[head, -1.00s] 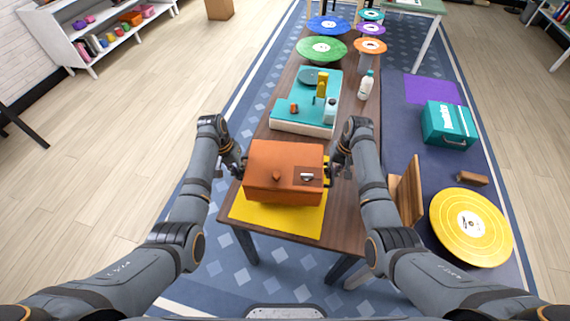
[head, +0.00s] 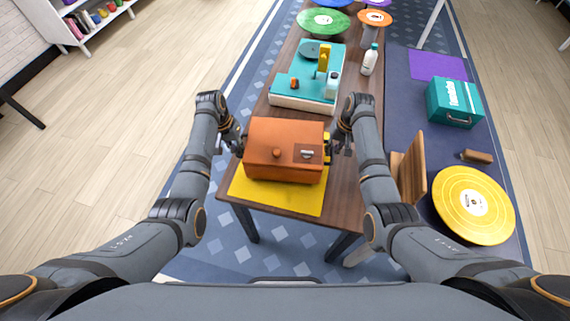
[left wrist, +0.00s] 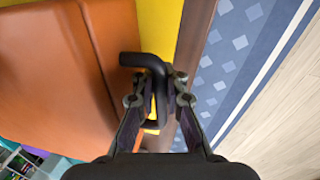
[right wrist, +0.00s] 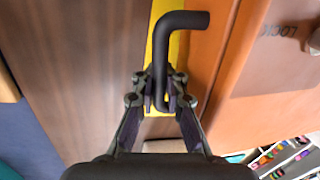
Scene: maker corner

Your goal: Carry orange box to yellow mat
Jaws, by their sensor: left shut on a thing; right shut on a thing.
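The orange box (head: 270,158) is upright over the yellow mat (head: 262,196), covering its far part; a strip of mat shows in front. I cannot tell whether the box touches the mat. My left gripper (head: 240,147) is at the box's left side. In the left wrist view my left gripper (left wrist: 159,88) is shut on a black bent handle (left wrist: 140,59). My right gripper (head: 333,146) is at the right side. In the right wrist view my right gripper (right wrist: 160,88) is shut on the other black handle (right wrist: 185,20). Yellow mat shows below both handles.
The wooden table (head: 345,190) runs away from me. A teal-topped tray (head: 297,94) with small items stands behind the box, and a white bottle (head: 369,61) is beside it. A wooden board (head: 411,165) stands upright to the right, near a yellow disc (head: 474,204).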

